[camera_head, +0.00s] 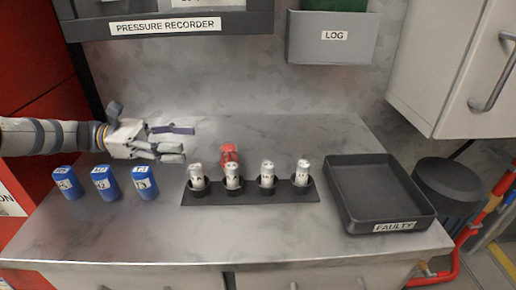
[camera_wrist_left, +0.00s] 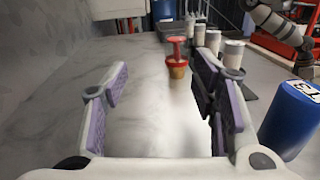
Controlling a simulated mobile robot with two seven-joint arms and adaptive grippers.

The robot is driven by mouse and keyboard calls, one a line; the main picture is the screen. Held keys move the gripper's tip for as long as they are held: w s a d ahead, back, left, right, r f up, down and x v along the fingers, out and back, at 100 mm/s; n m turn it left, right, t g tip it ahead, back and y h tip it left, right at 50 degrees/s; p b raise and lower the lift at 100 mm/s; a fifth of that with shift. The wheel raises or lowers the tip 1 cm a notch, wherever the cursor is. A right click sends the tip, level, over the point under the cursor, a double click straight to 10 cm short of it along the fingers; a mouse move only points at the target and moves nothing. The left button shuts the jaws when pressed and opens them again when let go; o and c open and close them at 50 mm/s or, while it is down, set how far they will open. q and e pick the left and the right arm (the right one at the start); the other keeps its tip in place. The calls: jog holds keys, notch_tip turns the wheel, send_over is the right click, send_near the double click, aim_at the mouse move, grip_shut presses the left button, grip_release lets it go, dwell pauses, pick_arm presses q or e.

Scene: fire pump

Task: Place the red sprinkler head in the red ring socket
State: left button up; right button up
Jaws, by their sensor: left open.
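The red sprinkler head (camera_head: 230,155) stands on the counter behind a black rack. In the left wrist view the sprinkler head (camera_wrist_left: 177,52) shows a flat red top and a red ring above a brownish lower body. I cannot make out a separate red ring socket; whether that ring belongs to one is unclear. My left gripper (camera_head: 187,142) is open and empty, left of the sprinkler head and apart from it. In the left wrist view its fingers (camera_wrist_left: 158,105) spread on either side, with the sprinkler head ahead between them. A grey arm at the upper right seems to be my right one; its gripper is unclear.
The black rack (camera_head: 250,198) holds several white labelled cylinders (camera_head: 267,175). Three blue labelled containers (camera_head: 105,183) stand front left, below my left arm. A black tray (camera_head: 378,190) marked FAULTY is at right. The counter behind the rack is mostly clear. A grey LOG holder (camera_head: 333,38) hangs above.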

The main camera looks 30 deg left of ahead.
aim_at(228, 150)
pick_arm(q)
jog(key=shift+s+d+f+g, duration=0.15)
jog(key=shift+s+f+g, duration=0.05)
jog(key=shift+s+g, duration=0.25)
jog(key=x, duration=0.7)
jog(key=s+x, duration=0.1)
jog(key=x, duration=0.3)
jog(key=shift+d+r, duration=0.4)
grip_shut()
